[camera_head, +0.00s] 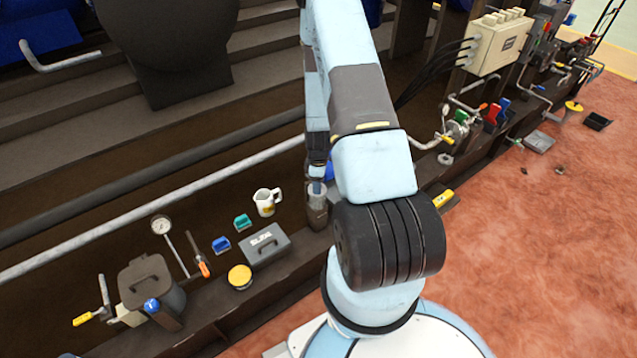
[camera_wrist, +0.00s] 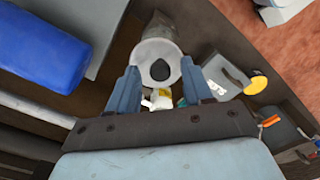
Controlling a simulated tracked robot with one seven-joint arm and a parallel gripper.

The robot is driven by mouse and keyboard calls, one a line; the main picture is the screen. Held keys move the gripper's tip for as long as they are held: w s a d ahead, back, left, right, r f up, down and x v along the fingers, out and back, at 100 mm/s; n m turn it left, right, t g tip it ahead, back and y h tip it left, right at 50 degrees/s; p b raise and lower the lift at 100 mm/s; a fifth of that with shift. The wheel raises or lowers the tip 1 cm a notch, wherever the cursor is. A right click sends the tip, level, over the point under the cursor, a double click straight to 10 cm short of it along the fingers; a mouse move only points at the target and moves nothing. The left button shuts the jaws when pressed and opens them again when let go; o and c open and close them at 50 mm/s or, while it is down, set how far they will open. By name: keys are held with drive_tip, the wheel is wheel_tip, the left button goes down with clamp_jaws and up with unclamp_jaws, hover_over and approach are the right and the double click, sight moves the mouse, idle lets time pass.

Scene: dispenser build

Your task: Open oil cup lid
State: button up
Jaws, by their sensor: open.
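The oil cup (camera_head: 317,212) is a dark grey cylinder standing on the dark ledge, left of my arm. In the wrist view its body (camera_wrist: 165,28) shows beyond a round pale grey lid (camera_wrist: 145,58) with a dark oval knob or opening (camera_wrist: 160,70) in the middle; I cannot tell which. The lid looks closed. My gripper (camera_wrist: 159,68) is open, its two blue fingers on either side of the dark centre. In the head view my gripper (camera_head: 317,178) points down just over the cup's top. I cannot tell whether the fingers touch the lid.
A white mug (camera_head: 267,202), a grey box (camera_head: 264,245) and a yellow-lidded tin (camera_head: 240,277) stand left of the cup. A dark lidded bin (camera_head: 150,285) is farther left. A long pipe (camera_head: 150,215) runs behind. Blue block (camera_wrist: 45,55) lies left in the wrist view.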

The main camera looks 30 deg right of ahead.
drive_tip(key=shift+c, duration=0.5)
clamp_jaws()
drive_tip(key=shift+w+r, duration=0.1)
